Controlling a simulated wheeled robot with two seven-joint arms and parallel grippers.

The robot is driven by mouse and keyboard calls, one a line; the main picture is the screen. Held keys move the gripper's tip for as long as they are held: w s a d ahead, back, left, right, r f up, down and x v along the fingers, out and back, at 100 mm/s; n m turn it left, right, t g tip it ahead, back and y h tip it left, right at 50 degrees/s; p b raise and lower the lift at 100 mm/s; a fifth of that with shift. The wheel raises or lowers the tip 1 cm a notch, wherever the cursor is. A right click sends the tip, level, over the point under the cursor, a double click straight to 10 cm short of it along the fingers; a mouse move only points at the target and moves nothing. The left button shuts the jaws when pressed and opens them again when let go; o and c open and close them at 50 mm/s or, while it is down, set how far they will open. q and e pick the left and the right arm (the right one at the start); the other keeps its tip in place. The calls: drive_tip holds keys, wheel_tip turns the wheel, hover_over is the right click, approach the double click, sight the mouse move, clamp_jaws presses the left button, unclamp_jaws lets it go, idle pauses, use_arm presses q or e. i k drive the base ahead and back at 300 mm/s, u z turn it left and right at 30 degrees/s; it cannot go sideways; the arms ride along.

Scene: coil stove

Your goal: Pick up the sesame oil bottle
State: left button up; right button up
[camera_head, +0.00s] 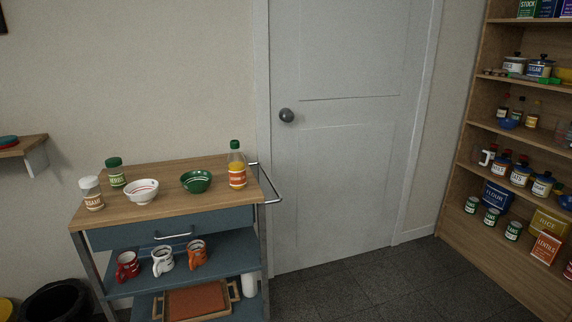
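A clear bottle (237,168) with a green cap, yellow oil-like contents and an orange label stands upright at the right end of the wooden cart top (175,165). Its label is too small to read. A white-capped jar (92,194) at the left end has a label that seems to begin with "SESA". Several small dark bottles (518,110) stand on the shelf unit at the right; their labels are not readable. I cannot tell for certain which one is the sesame oil. Neither of my grippers is in view.
The cart top also holds a green-capped jar (115,172), a white bowl (141,191) and a green bowl (196,181). A metal handle (272,184) sticks out at the cart's right end. Mugs (163,260) stand on the shelf below. The floor (360,284) before the door (345,150) is clear.

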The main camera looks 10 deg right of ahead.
sight(236, 166)
drive_tip(key=i, duration=0.85)
drive_tip(key=u, duration=0.35)
